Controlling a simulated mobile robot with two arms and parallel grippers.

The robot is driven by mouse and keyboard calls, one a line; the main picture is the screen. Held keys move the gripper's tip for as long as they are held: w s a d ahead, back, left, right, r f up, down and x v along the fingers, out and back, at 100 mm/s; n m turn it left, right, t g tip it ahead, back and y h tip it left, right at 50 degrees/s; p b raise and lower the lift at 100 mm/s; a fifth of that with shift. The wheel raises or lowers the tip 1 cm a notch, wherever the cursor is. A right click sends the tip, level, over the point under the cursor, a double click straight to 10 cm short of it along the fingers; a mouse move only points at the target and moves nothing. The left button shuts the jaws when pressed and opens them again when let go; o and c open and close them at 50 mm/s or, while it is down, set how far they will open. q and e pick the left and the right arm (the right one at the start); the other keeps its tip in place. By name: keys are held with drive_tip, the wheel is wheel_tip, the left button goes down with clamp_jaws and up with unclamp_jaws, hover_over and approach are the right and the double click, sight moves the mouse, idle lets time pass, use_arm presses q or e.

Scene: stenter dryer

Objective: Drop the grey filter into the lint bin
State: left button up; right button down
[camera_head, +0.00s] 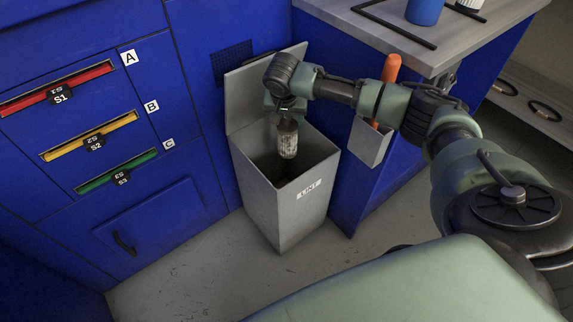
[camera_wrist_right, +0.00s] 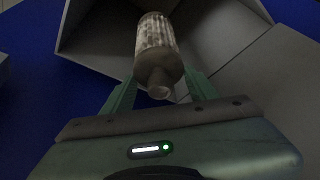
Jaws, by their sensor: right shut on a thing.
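The lint bin (camera_head: 282,215) is a grey box labelled LINT. It stands on the floor with its lid (camera_head: 262,85) open, tilted back behind the opening. My right gripper (camera_head: 287,112) points down over the opening and is shut on the grey filter (camera_head: 288,142). The filter is a ribbed, dirty grey cylinder that hangs upright at the mouth of the bin. In the right wrist view the filter (camera_wrist_right: 157,42) shows between the green fingers (camera_wrist_right: 160,88), with the bin's grey walls (camera_wrist_right: 215,30) around it. The bin's bottom is dark. My left gripper is not in view.
The blue machine (camera_head: 60,210) with slots S1, S2 and S3 is on the left. A grey-topped bench (camera_head: 455,35) with a blue can (camera_head: 425,10) is at right. A small holder (camera_head: 370,143) with an orange-handled tool (camera_head: 389,75) hangs on the bench side, near my right arm.

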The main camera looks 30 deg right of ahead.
drive_tip(key=shift+c, duration=1.8)
unclamp_jaws()
drive_tip(key=shift+r, duration=0.1)
drive_tip(key=shift+s+a+r, duration=0.1)
drive_tip(key=shift+r, duration=0.2)
drive_tip(key=p+v, duration=0.1)
drive_tip(key=v, duration=0.2)
drive_tip(key=p+v, duration=0.1)
drive_tip(key=v, duration=0.2)
drive_tip(key=shift+a+r, duration=0.1)
drive_tip(key=shift+r, duration=0.05)
drive_tip(key=shift+s+a+r, duration=0.1)
drive_tip(key=shift+s+r, duration=0.1)
drive_tip(key=shift+r, duration=0.1)
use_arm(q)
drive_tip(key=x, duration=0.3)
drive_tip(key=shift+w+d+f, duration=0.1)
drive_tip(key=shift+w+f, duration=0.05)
